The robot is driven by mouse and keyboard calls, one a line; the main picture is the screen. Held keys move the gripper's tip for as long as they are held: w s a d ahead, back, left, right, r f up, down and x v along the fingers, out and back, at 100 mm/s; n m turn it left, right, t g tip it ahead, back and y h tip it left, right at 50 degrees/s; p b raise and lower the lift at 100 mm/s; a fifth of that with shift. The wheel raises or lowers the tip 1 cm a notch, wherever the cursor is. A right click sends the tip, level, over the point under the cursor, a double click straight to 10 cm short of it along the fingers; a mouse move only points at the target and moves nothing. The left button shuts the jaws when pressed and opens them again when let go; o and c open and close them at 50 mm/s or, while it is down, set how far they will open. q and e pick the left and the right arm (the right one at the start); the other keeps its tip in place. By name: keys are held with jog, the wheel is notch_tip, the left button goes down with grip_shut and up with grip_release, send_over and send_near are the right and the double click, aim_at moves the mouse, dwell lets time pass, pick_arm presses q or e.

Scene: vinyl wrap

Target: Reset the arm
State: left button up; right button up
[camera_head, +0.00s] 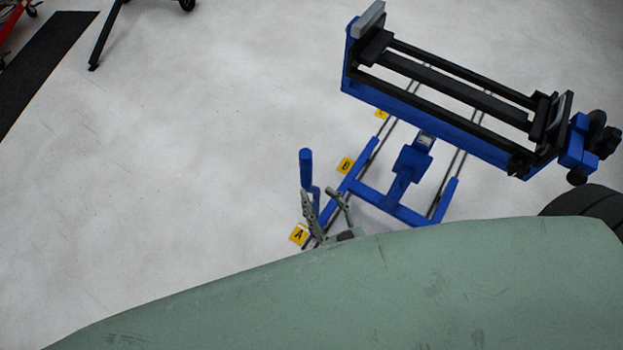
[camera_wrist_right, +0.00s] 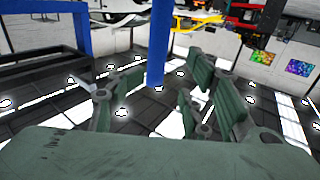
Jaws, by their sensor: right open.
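My right gripper (camera_head: 324,198) is low in the middle of the head view, beside an upright blue handle (camera_head: 305,167) on a blue wheeled stand (camera_head: 400,208). In the right wrist view my right gripper (camera_wrist_right: 165,80) is open, its green-padded fingers spread apart. The blue handle (camera_wrist_right: 159,42) comes down from above and appears between the fingers; I cannot tell whether it touches either one. My left gripper is in neither view. My green arm housing fills the bottom of the head view and hides what lies below.
A blue and black clamp frame (camera_head: 450,95) tops the stand at the upper right. Yellow lettered floor markers, one with A (camera_head: 299,235), lie along the stand's left side. A black mat (camera_head: 40,65) lies at the far left. The pale floor (camera_head: 190,150) on the left is clear.

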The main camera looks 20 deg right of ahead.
jog(key=shift+s+d, duration=0.1)
jog(key=shift+s, duration=1)
